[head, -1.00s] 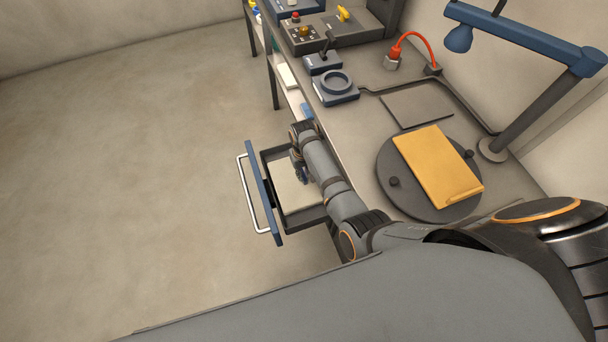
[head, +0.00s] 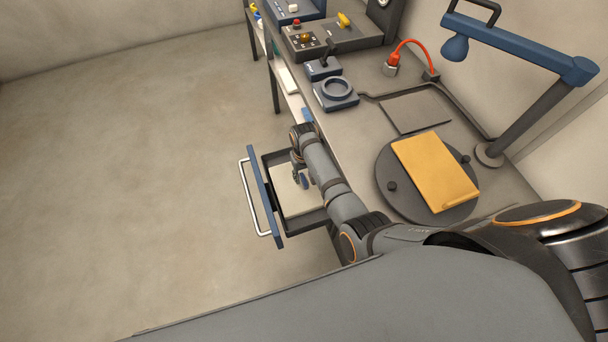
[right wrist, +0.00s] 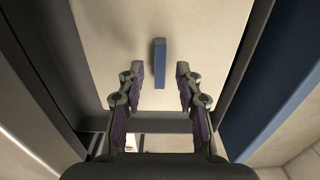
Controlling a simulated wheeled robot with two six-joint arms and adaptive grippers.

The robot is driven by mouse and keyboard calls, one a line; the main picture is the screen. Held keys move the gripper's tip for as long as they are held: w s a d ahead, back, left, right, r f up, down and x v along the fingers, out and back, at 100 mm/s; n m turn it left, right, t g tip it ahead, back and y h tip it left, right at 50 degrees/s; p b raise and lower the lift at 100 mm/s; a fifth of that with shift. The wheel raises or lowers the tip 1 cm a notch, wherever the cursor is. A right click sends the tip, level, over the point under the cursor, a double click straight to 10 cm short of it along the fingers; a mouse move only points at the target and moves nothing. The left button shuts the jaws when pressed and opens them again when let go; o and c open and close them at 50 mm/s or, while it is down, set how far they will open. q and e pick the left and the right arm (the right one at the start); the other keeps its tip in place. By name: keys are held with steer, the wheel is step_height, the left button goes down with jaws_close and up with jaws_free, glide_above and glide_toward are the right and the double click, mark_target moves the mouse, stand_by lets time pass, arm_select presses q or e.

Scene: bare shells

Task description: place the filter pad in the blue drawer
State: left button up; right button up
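The drawer with a blue front (head: 264,195) stands pulled out from under the bench, with a pale floor inside. My right gripper (head: 298,175) reaches down into it. In the right wrist view my gripper (right wrist: 157,80) has its two fingers apart, with a gap between them. A narrow blue piece (right wrist: 160,62), probably the filter pad seen edge-on, is over the drawer floor between and beyond the fingertips, touching neither. My left gripper is out of view.
On the bench, a yellow board (head: 434,170) lies on a dark round turntable (head: 402,203). A blue lamp (head: 520,45), a ring-topped device (head: 336,92) and a control box (head: 310,42) stand along it. The floor left of the drawer handle (head: 252,205) is clear.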

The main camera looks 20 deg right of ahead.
mark_target(304, 180)
step_height(304, 180, up, 10)
steer(key=p, duration=0.8)
steer(key=shift+r, duration=0.2)
